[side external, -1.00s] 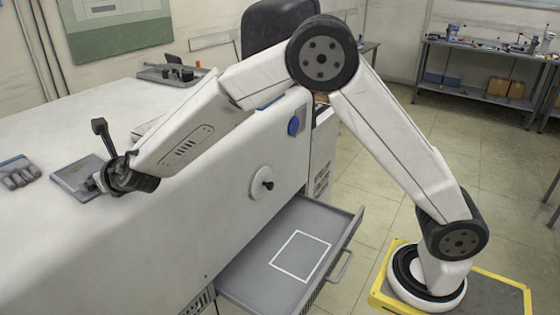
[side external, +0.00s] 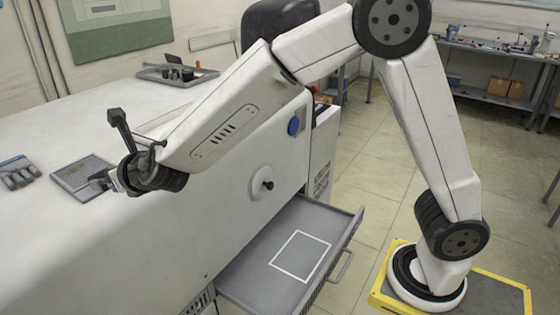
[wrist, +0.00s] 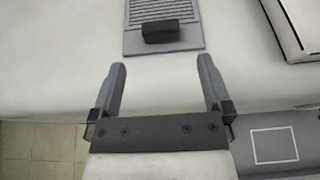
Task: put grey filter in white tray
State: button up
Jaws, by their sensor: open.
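The grey filter (side external: 82,176) is a flat ribbed panel lying on the white bench top. In the wrist view the filter (wrist: 165,10) is at the top, with a black block-like handle (wrist: 160,32) on its near edge. My gripper (wrist: 162,68) is open and empty, its two fingers pointing at the filter with a gap of bare bench between. In the side view my gripper (side external: 108,181) is beside the filter's right edge. A white tray with a dark rim (wrist: 287,30) shows at the wrist view's upper right; in the side view my arm mostly hides it.
An open grey drawer (side external: 250,262) with a white square outline juts from the bench front below. A dark tray of small items (side external: 180,75) sits at the back. The bench between is clear.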

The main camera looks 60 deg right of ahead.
jog(key=shift+v, duration=1.95)
jog(key=s+d+f+m+g+h, duration=0.2)
jog(key=s+d+f+m+g, duration=0.25)
jog(key=d+m, duration=0.4)
jog(key=s+d+f+m+g+h, duration=0.1)
jog(key=s+d+f+m+g, duration=0.2)
jog(key=s+d+f+m, duration=0.35)
jog(key=s+d+f+m+g+y, duration=0.1)
jog(key=s+d+m, duration=0.1)
jog(key=s+m, duration=0.3)
jog(key=s+d+f+m+g+y, duration=0.1)
jog(key=s+m, duration=0.4)
jog(key=m, duration=0.8)
jog(key=shift+d+f+m+g+y, duration=0.35)
jog(key=shift+d+f+g, duration=0.3)
jog(key=shift+d, duration=0.3)
jog(key=shift+s+f+m, duration=0.2)
jog(key=shift+s+m, duration=0.4)
jog(key=shift+m, duration=0.55)
jog(key=shift+c, duration=0.2)
jog(key=c, duration=0.3)
